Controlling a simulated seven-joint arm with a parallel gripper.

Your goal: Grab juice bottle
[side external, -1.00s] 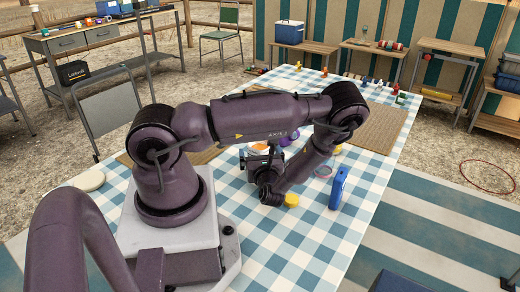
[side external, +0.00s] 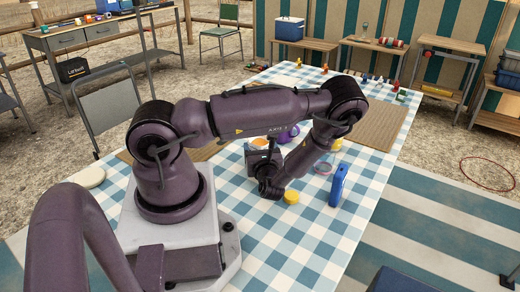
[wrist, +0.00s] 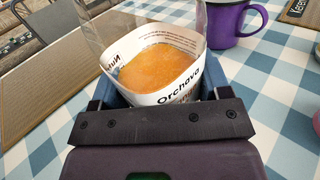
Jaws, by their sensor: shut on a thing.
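The juice bottle (wrist: 160,70) is clear, with orange juice inside and a white label with dark lettering. It fills the middle of the wrist view, and its top is cut off by the frame. My gripper (wrist: 155,97) is shut on it, with blue-grey fingers on either side of the label. In the side view my gripper (side external: 263,164) is low over the checked table, and only a bit of the orange bottle (side external: 260,143) shows behind it. I cannot tell whether the bottle touches the table.
A purple mug (wrist: 235,20) stands close behind the bottle, to its right. Woven mats (side external: 372,128) lie on the table. The checked cloth (side external: 285,245) in front is clear.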

